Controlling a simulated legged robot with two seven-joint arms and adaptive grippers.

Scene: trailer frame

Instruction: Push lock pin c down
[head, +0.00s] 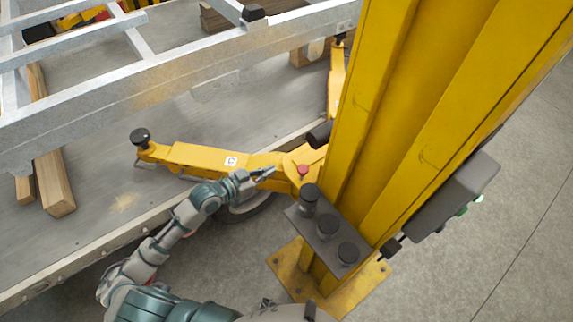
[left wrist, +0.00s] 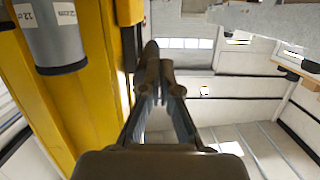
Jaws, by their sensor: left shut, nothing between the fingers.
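Lock pin c (head: 303,170) shows its red knob on top of the yellow lift arm's pivot, close to the column. The yellow lift arm (head: 205,158) bears a white label "C" and ends at the left in a black round pad. My left gripper (head: 268,172) is shut and empty, just left of the red knob, with a small gap in the picture. Its height relative to the knob is hard to tell. In the left wrist view the gripper's fingers (left wrist: 158,68) are together, and I cannot make out the pin there. My right gripper is not in view.
The yellow column (head: 400,110) stands right of the pin. A grey bracket (head: 328,242) with several dark cylinders sits below it. A black cylinder (head: 320,134) is just above the pin. The metal trailer frame (head: 170,85) spans the upper left, with wooden beams (head: 54,184) beneath.

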